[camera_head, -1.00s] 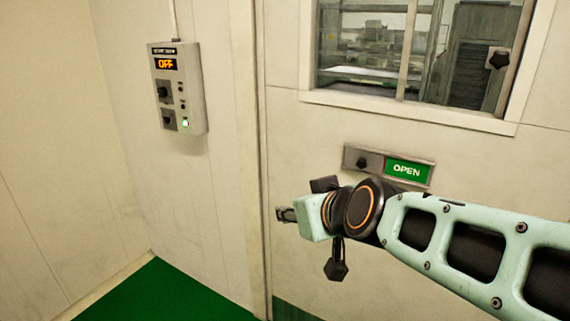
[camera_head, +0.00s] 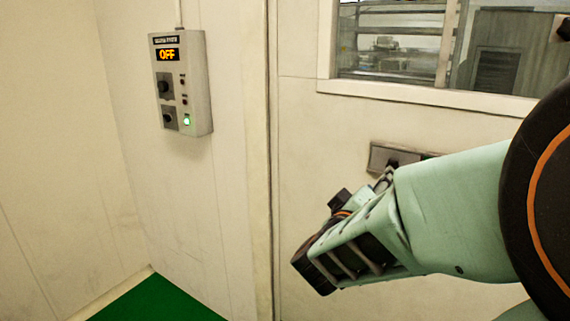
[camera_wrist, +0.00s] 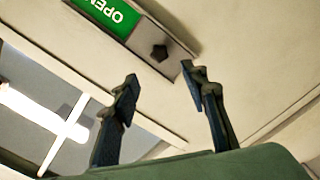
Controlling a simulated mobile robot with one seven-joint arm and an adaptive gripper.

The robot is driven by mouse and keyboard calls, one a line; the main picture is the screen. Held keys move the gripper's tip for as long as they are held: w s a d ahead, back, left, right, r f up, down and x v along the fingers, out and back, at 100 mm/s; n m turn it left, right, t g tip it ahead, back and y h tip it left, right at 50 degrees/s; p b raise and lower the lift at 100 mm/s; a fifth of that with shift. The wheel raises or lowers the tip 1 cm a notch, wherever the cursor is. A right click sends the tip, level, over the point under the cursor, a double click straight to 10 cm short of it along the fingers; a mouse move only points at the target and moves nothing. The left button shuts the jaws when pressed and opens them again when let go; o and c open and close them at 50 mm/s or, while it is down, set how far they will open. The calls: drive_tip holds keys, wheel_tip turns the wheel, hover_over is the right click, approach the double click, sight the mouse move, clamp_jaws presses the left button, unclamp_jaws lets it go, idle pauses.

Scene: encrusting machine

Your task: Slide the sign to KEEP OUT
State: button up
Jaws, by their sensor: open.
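The sliding sign (camera_head: 379,153) is on the wall panel below the window, mostly covered by my arm in the head view. In the wrist view its green OPEN face (camera_wrist: 108,13) appears upside down at the top left. Its dark knob (camera_wrist: 160,52) stands on the bare metal part of the plate. My gripper (camera_wrist: 163,84) is open and empty, its two fingers pointing toward the plate, with the knob seen between and beyond the tips. In the head view my gripper (camera_head: 387,178) is just below the plate; contact with the knob cannot be told. KEEP OUT lettering is not visible.
A grey control box (camera_head: 182,85) showing OFF, with a green lamp, is on the wall to the left. A framed window (camera_head: 420,50) is above the sign. The wall between box and sign is clear. The floor is green.

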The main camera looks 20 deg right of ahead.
sight(391, 165)
drive_tip(key=p+x, duration=0.6)
drive_tip(key=x, duration=0.4)
drive_tip(key=shift+w+d+r, duration=0.1)
drive_tip(key=shift+w+d, duration=0.15)
idle(0.3)
clamp_jaws()
